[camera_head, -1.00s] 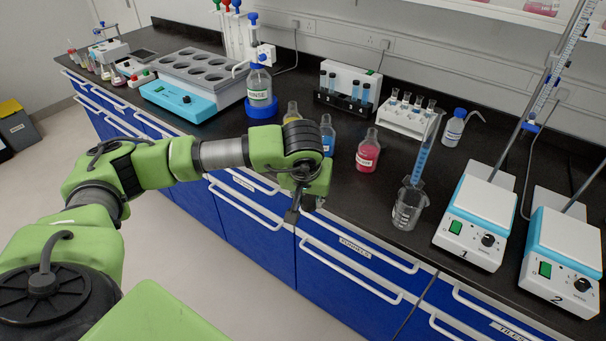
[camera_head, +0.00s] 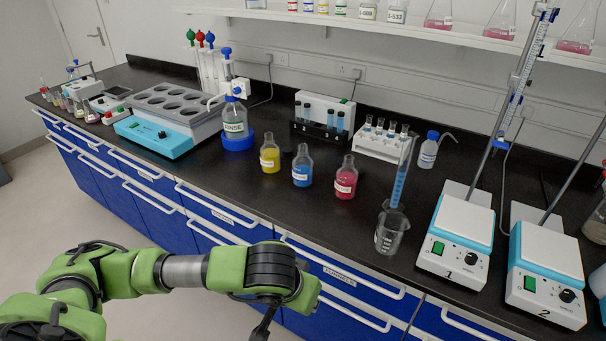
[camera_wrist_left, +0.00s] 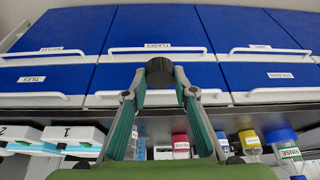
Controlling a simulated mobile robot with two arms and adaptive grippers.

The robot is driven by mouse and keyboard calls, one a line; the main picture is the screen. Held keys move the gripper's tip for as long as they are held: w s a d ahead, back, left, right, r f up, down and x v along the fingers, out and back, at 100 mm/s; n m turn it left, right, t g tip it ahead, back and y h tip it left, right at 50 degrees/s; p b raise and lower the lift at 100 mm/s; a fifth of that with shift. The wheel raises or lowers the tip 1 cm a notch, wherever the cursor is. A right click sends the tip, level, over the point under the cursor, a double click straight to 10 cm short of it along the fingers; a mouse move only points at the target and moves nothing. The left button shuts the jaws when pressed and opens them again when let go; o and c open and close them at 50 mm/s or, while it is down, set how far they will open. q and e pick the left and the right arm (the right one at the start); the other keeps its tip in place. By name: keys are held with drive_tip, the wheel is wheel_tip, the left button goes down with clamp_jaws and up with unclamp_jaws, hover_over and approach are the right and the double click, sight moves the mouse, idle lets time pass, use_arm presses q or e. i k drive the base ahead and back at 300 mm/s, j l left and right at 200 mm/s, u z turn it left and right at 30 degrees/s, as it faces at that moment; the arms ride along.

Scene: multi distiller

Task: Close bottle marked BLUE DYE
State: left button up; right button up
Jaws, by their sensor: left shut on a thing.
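The blue bottle (camera_head: 302,168) stands upright on the black bench between a yellow bottle (camera_head: 270,156) and a red bottle (camera_head: 345,180). Its neck looks uncapped, and its label is too small to read. My left gripper (camera_wrist_left: 160,90) is shut on a black round cap (camera_wrist_left: 159,71) at its fingertips. My right gripper is not in view.
A rinse bottle (camera_head: 235,120) stands left of the yellow bottle. Racks of tubes are behind. The bench in front of the bottles is clear.

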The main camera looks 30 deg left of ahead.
sight(302, 164)
drive_tip(key=j+z, duration=0.2)
drive_tip(key=z, duration=0.2)
drive_tip(key=j+z, duration=0.25)
drive_tip(key=z, duration=0.15)
drive_tip(key=j+z, duration=0.1)
drive_tip(key=j, duration=0.3)
drive_tip(key=k+j, duration=0.15)
drive_tip(key=j, duration=0.25)
drive_tip(key=j+z, duration=0.15)
drive_tip(key=j, duration=0.25)
drive_tip(key=k+j, duration=0.15)
drive_tip(key=j, duration=0.25)
drive_tip(key=k+j+z, duration=0.15)
drive_tip(key=j, duration=0.6)
drive_tip(key=k+z, duration=0.05)
